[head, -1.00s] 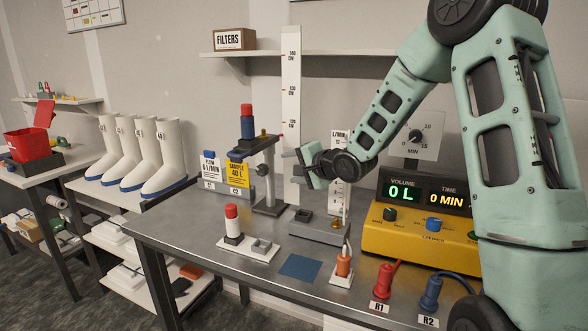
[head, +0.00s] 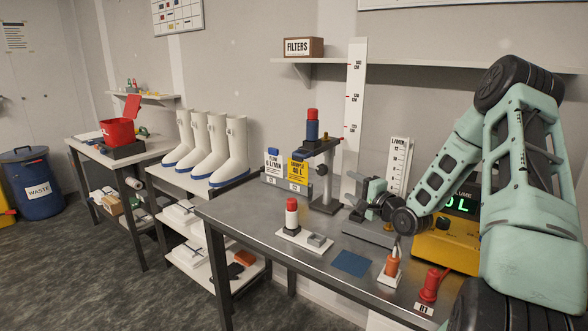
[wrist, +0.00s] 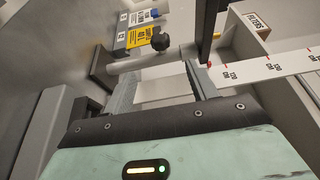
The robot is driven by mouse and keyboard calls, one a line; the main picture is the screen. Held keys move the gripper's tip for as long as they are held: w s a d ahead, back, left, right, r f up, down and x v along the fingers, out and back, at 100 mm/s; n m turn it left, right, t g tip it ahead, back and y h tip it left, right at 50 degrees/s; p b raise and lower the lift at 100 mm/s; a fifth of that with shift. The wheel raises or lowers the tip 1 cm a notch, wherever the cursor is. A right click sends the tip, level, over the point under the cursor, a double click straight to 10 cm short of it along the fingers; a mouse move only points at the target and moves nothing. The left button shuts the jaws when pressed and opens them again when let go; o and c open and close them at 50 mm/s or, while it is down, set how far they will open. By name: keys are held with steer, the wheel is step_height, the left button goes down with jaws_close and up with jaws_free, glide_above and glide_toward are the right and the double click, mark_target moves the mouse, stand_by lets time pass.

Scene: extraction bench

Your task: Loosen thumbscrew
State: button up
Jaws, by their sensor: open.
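The thumbscrew is a black knob (head: 321,170) on the upright post of a grey stand (head: 327,190). In the wrist view the knob (wrist: 161,41) shows beyond my fingertips, beside the pale post (wrist: 140,64). A blue cartridge with a red cap (head: 312,125) sits on top of the stand. My gripper (head: 352,187) is open and empty, just right of the post at about the knob's height. In the wrist view its two fingers (wrist: 160,76) are spread apart, and the knob lies ahead of the gap, untouched as far as I can see.
Yellow and blue labelled cards (head: 298,171) stand left of the stand. A tall white scale (head: 356,100) rises behind it. A red-and-white cartridge (head: 292,215), a blue mat (head: 351,263) and an orange plug (head: 391,266) are on the front of the metal bench (head: 250,222).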

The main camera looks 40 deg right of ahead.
mark_target(318, 168)
steer(key=w+p, duration=0.1)
steer(key=w, duration=0.4)
steer(key=w+p, duration=0.2)
steer(key=w, duration=0.4)
steer(key=w+p, duration=0.1)
steer(key=w, duration=0.5)
steer(key=shift+w+d+r, duration=0.1)
steer(key=shift+w+d, duration=0.05)
steer(key=shift+d, duration=0.25)
steer(key=c, duration=1)
